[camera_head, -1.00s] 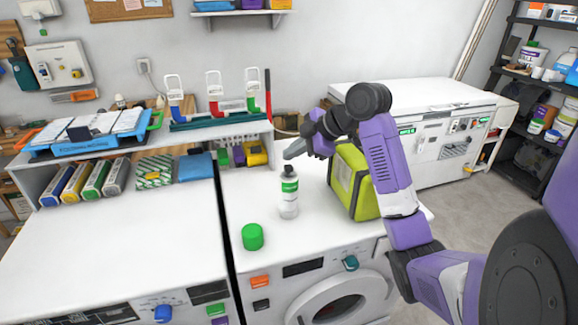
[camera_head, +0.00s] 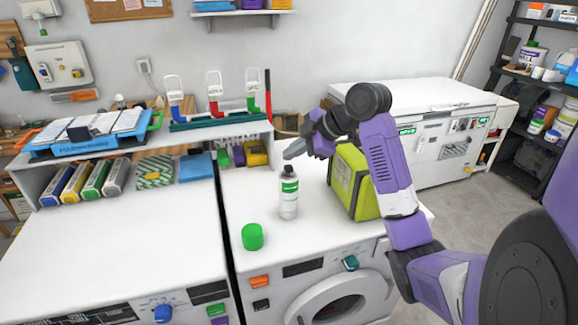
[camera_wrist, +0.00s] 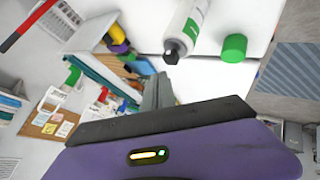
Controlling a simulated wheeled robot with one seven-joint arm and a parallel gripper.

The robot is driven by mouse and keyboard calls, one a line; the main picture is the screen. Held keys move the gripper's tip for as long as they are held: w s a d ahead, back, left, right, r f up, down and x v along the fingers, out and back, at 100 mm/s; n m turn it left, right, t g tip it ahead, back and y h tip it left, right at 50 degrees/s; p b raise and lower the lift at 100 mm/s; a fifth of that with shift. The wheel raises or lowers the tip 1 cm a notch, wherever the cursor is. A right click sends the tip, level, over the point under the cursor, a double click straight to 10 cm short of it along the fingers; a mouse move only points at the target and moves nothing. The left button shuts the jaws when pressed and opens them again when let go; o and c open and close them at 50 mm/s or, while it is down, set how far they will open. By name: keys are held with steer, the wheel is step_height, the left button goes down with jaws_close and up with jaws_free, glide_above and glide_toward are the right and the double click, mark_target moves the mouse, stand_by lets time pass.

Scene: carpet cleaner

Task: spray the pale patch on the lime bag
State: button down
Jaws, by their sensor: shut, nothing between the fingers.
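The lime bag (camera_head: 354,180) stands on the white machine top, partly behind my arm. A white spray can (camera_head: 289,195) with a green label and dark nozzle stands upright in front and left of the bag. It also shows in the wrist view (camera_wrist: 187,28). A green cap (camera_head: 252,236) lies on the machine top left of the can; it shows in the wrist view too (camera_wrist: 234,47). My gripper (camera_head: 290,152) is shut and empty, just above and behind the can's nozzle, apparently apart from it.
A rack with several coloured handles (camera_head: 218,115) stands on the shelf behind. A left white worktop (camera_head: 120,230) is mostly clear, with boxes along its back. A white chest unit (camera_head: 430,105) stands at the back right.

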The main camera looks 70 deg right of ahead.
mark_target(292, 167)
stand_by(0.3)
steer(key=shift+f+b, duration=0.4)
steer(key=shift+f, duration=0.05)
steer(key=shift+f+b, duration=0.4)
steer(key=shift+f, duration=0.1)
stand_by(0.7)
steer(key=shift+r, duration=0.15)
steer(key=shift+r+p, duration=0.75)
steer(key=shift+r, duration=0.05)
steer(key=shift+r, duration=0.15)
step_height(292, 167, up, 6)
steer(key=p, duration=0.4)
stand_by(0.8)
